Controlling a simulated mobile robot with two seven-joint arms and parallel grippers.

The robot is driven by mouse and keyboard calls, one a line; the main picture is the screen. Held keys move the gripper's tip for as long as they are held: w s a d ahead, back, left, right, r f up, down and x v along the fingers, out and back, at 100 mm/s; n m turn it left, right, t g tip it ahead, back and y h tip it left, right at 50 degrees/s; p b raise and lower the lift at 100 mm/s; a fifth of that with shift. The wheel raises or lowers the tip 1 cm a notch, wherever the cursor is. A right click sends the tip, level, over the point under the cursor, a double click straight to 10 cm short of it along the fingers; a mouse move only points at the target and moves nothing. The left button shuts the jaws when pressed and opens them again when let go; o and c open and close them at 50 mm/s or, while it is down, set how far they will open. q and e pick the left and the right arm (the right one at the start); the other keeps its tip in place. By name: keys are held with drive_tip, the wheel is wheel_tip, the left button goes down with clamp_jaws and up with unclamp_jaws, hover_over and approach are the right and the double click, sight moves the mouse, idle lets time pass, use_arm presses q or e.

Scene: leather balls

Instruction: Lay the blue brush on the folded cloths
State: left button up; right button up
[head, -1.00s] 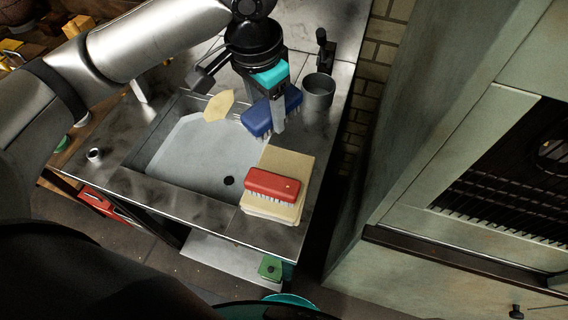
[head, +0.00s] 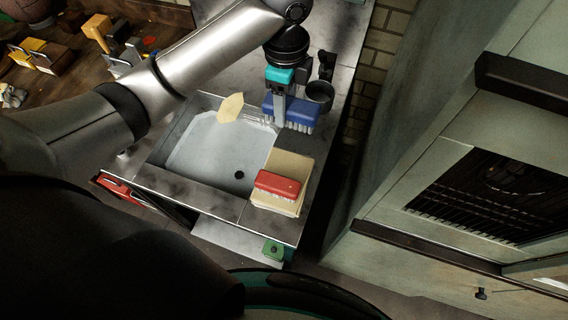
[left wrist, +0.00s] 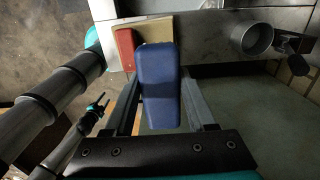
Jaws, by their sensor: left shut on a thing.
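My left gripper (head: 280,108) is shut on the blue brush (head: 298,113) and holds it above the counter, near the sink's far right corner. The brush's pale bristles face down. In the left wrist view the blue brush (left wrist: 160,84) lies lengthwise between the two fingers. The folded cloths (head: 293,164) are a cream stack on the counter to the right of the sink, nearer than the brush. A red brush (head: 278,184) lies on their near part; the far part is bare. The cloths (left wrist: 155,30) also show beyond the blue brush in the left wrist view.
A grey metal cup (head: 320,92) stands just behind and right of the blue brush. The sink (head: 208,152) is left of the cloths, with a yellowish cloth piece (head: 231,107) at its far edge. A pale green cabinet (head: 420,180) stands to the right.

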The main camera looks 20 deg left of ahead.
use_arm(q)
wheel_tip(320, 180, down, 15)
drive_tip(key=shift+r+b, duration=0.15)
drive_tip(key=shift+b, duration=0.45)
drive_tip(key=shift+f+b, duration=0.3)
drive_tip(key=shift+f, duration=1.95)
drive_tip(key=shift+f, duration=0.15)
drive_tip(key=o, duration=1.2)
wheel_tip(320, 180, up, 12)
drive_tip(key=p, duration=0.1)
drive_tip(key=shift+r, duration=0.2)
